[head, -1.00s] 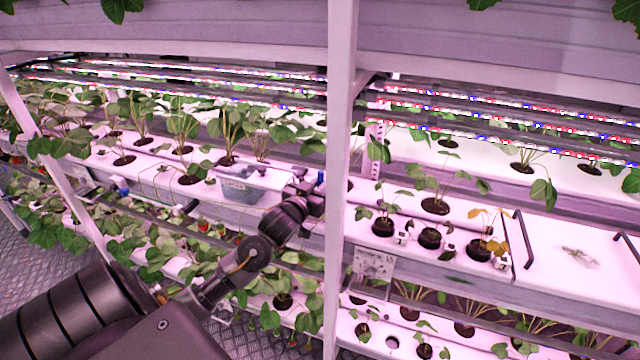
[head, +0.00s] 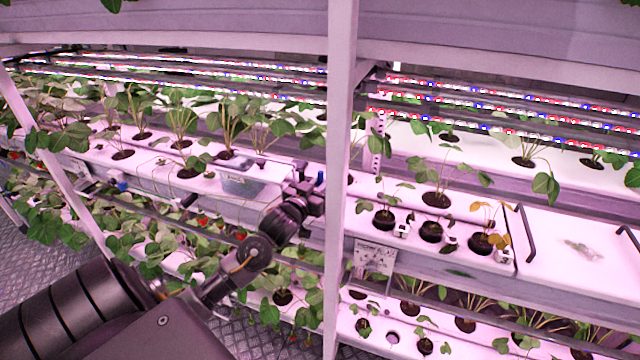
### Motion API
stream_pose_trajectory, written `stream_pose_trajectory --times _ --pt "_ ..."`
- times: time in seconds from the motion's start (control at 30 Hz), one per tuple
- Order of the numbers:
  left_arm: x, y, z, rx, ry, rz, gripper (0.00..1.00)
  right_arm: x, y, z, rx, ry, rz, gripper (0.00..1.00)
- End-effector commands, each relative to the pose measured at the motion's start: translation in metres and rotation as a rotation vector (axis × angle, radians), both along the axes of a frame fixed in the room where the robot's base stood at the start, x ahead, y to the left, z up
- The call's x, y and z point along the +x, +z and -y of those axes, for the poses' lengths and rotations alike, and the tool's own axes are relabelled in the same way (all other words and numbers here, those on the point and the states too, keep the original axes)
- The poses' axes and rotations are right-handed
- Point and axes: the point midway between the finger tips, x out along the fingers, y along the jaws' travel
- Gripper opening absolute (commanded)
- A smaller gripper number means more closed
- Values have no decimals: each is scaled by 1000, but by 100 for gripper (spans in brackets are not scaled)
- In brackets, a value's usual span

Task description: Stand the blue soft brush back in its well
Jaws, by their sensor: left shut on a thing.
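My left arm comes in from the lower left, and its gripper (head: 308,188) is at the front of the middle rack shelf, just left of the white upright post. The gripper is shut on the blue soft brush, of which only a small blue piece (head: 320,178) shows at the fingers, close to the post. The rest of the brush is hidden or too small to make out. I cannot make out the brush's well. My right gripper is not in view.
The white post (head: 341,120) stands right beside the gripper. A clear bin (head: 242,184) sits on the shelf to its left. Potted plants fill the shelves. A white panel (head: 575,240) with dark handles lies at the right.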

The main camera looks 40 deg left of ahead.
Motion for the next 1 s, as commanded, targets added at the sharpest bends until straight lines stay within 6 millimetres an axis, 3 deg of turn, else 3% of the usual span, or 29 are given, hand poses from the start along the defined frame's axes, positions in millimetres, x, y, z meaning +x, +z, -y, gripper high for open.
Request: stream_pose_trajectory --times 0.27,0.3,0.47,0.67,0.8,1.0 --pt "0 -8 0 0 0 0 0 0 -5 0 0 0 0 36" --pt "0 -7 0 0 0 0 20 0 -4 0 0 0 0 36" --pt "0 -7 0 0 0 0 41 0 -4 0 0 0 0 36" --pt "0 -7 0 0 0 0 41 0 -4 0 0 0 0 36" --pt "0 -7 0 0 0 0 59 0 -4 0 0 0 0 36" --pt "0 -7 0 0 0 0 59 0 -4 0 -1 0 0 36"
